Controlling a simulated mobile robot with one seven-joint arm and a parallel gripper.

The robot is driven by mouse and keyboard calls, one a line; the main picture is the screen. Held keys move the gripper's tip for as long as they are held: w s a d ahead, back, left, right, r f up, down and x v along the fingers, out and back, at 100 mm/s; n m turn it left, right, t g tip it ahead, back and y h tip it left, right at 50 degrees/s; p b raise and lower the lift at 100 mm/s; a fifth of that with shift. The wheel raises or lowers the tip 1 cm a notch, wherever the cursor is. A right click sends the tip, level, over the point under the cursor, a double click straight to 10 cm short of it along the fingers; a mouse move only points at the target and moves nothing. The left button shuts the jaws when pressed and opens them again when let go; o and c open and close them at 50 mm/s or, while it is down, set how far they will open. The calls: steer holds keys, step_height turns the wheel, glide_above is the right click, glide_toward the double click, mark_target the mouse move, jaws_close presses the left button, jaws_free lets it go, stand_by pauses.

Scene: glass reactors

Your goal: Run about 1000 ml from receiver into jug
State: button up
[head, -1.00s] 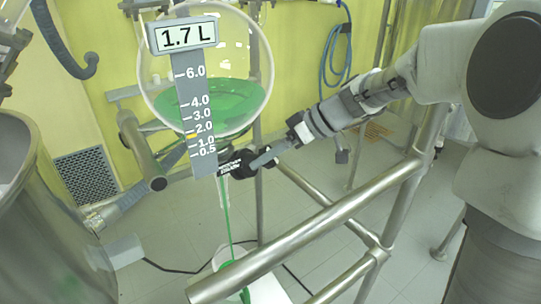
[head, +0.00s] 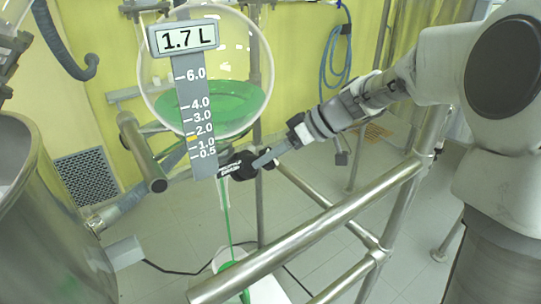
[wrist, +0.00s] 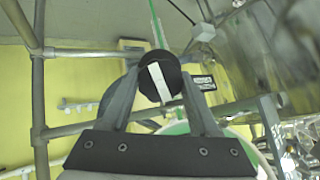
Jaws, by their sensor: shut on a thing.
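The receiver (head: 240,68) is a round glass vessel with green liquid in its lower part. Its scale plate (head: 190,88) reads 1.7 L, with a yellow mark just below 2.0. A black valve (head: 236,166) sits under it. My gripper (head: 264,158) is shut on the round black valve knob, which shows between the fingers with a white stripe in the wrist view (wrist: 150,82). A thin green stream (head: 227,215) falls from the outlet into the white jug (head: 219,256) below. A steel rail hides much of the jug, and its fill level cannot be read.
A steel rail (head: 310,236) crosses in front of the jug and below my arm. A large steel vessel (head: 50,225) stands at the left. A blue hose (head: 331,62) hangs on the yellow wall behind. Grey floor is open behind the frame.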

steer(key=m+y+p, duration=0.1)
steer(key=m+p, duration=0.1)
steer(key=m, duration=0.3)
steer(key=shift+d+r+g, duration=0.1)
steer(key=shift+g, duration=0.3)
steer(key=m+y+p, duration=0.1)
steer(key=m+p, duration=0.1)
steer(key=m, duration=0.3)
steer(key=m+y+p, duration=0.1)
steer(key=m, duration=0.2)
steer(key=m+p, duration=0.2)
steer(key=m, duration=0.1)
steer(key=shift+d+y, duration=0.1)
steer(key=shift+y, duration=0.3)
steer(key=m+p, duration=0.1)
steer(key=m, duration=0.1)
steer(key=m+p, duration=0.1)
steer(key=m, duration=0.1)
steer(key=m+t, duration=0.1)
steer(key=m, duration=0.1)
steer(key=shift+f+y+p, duration=0.25)
steer(key=shift+y+p, duration=0.15)
steer(key=o, duration=1.4)
steer(key=shift+f, duration=0.1)
